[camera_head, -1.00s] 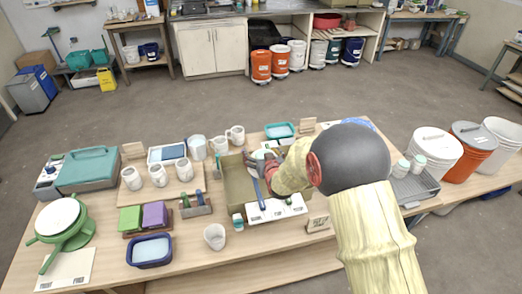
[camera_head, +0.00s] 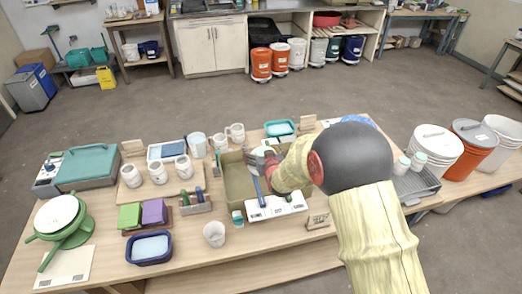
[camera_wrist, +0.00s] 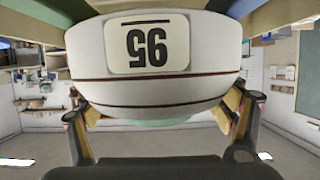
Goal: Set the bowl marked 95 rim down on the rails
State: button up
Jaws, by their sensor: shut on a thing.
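The bowl marked 95 (camera_wrist: 150,80) fills the upper middle of the wrist view. It is white with dark bands, and its number label appears upside down in that picture. My gripper (camera_wrist: 160,112) is shut on the bowl, with a finger at each side. In the head view my gripper (camera_head: 270,163) is over the olive box (camera_head: 235,190), and a small pale part of the bowl (camera_head: 262,151) shows beside it. My arm hides much of the box's right side. I cannot make out the rails clearly, or whether the bowl touches them.
A blue-handled tool (camera_head: 258,190) lies at the box's front, near a white board (camera_head: 277,207). Several mugs (camera_head: 183,167) stand on the left, and a white cup (camera_head: 214,234) stands in front. A teal tray (camera_head: 280,128) is behind. The table's front left is partly clear.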

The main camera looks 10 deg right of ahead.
jog(key=shift+f+b, duration=0.2)
jog(key=shift+b, duration=0.1)
dwell(0.4)
jog(key=o, duration=1.2)
jog(key=shift+c, duration=0.2)
jog(key=shift+o, duration=1.2)
jog(key=shift+o, duration=0.3)
jog(key=shift+f, duration=0.15)
jog(key=shift+s, duration=0.1)
jog(key=s+r+g+b, duration=0.1)
jog(key=s+r+g, duration=0.1)
jog(key=s+r, duration=0.6)
jog(key=s+r+g, duration=0.2)
jog(key=s+r, duration=0.3)
jog(key=s, duration=0.8)
jog(key=s+r+g, duration=0.1)
jog(key=s+g, duration=0.1)
jog(key=s, duration=0.9)
jog(key=s+r+g+b, duration=0.1)
jog(key=s+r+g, duration=0.1)
jog(key=s, duration=1)
jog(key=shift+b, duration=0.3)
